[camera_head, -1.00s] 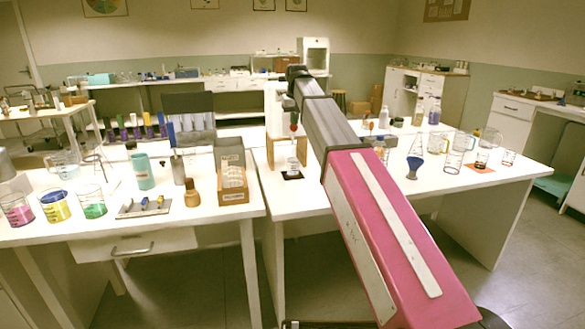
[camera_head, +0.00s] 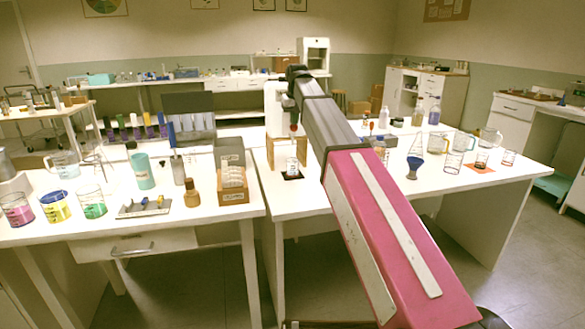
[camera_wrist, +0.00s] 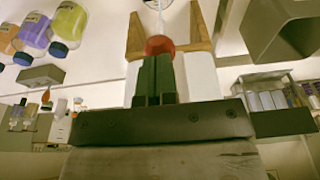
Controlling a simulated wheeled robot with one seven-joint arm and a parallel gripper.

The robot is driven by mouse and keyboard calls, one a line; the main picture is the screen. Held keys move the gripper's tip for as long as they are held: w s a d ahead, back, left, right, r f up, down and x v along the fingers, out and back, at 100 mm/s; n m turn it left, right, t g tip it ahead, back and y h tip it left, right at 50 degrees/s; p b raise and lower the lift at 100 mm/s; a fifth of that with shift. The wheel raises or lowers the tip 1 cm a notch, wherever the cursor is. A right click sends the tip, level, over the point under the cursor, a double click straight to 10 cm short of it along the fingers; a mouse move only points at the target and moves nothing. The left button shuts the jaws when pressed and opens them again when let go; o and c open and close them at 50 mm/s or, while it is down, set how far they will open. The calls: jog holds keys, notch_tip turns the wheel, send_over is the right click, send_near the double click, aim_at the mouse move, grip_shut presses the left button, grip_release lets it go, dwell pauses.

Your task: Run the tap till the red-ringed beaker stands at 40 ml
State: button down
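A wooden tap stand (camera_head: 272,150) stands on the near right table, with a red tap knob (camera_head: 293,129) at its front. A clear beaker (camera_head: 292,164) stands upright under it on a black mat (camera_head: 287,178); its ring colour and liquid level are too small to read. My gripper (camera_wrist: 154,62) has its two dark fingers side by side, with the red knob (camera_wrist: 159,45) right at their tips and nothing seen between them. I cannot tell whether they touch it. In the head view my arm reaches over to the stand, and the fingers are not clear.
To the right stand several clear beakers, one (camera_head: 508,158) with a reddish ring and one on an orange mat (camera_head: 476,168), and a blue-bulbed flask (camera_head: 411,168). The left table holds beakers of pink (camera_head: 18,214), yellow (camera_head: 56,209) and green (camera_head: 93,209) liquid and a wooden box (camera_head: 234,196).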

jog(key=shift+r, duration=0.45)
dwell(0.4)
notch_tip(320, 180, up, 8)
dwell(0.5)
